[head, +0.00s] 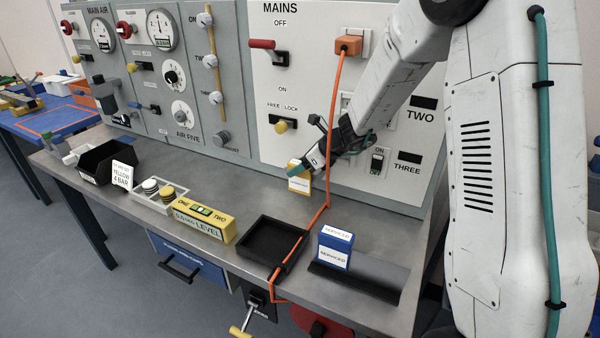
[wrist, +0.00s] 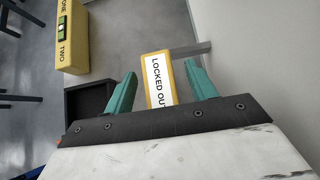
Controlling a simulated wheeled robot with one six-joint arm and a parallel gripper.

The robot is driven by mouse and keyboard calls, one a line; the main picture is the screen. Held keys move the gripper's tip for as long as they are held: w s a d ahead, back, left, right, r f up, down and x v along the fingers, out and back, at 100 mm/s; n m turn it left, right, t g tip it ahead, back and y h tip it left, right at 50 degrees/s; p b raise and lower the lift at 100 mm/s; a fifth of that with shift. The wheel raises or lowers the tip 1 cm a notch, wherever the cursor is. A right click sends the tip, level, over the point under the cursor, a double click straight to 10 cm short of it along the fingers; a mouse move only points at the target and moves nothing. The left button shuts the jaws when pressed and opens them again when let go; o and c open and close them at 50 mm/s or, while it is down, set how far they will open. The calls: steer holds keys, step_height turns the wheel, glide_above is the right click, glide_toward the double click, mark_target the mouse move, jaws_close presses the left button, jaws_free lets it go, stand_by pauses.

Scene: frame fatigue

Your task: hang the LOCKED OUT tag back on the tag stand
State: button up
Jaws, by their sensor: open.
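The LOCKED OUT tag (wrist: 158,82) is a yellow block with a white label. In the wrist view it lies between the two teal fingers of my gripper (wrist: 161,69), with gaps on both sides. My gripper is open. In the head view the yellow tag (head: 300,184) is near the panel's foot, partly behind my gripper (head: 308,166). A grey bar (wrist: 191,49) shows beside the tag's far end; I cannot tell whether it belongs to the tag stand or whether they touch. No tag stand is clearly identifiable.
A blue SERVICED block (head: 336,246) stands by a dark strip (head: 375,284) at the bench front. A black tray (head: 262,249), an orange cable (head: 327,190) and a yellow level (head: 205,222) are nearby. The switch panel (head: 300,75) stands behind.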

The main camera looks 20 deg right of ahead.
steer(key=c, duration=1.1)
steer(key=shift+o, duration=0.2)
steer(key=shift+r, duration=0.1)
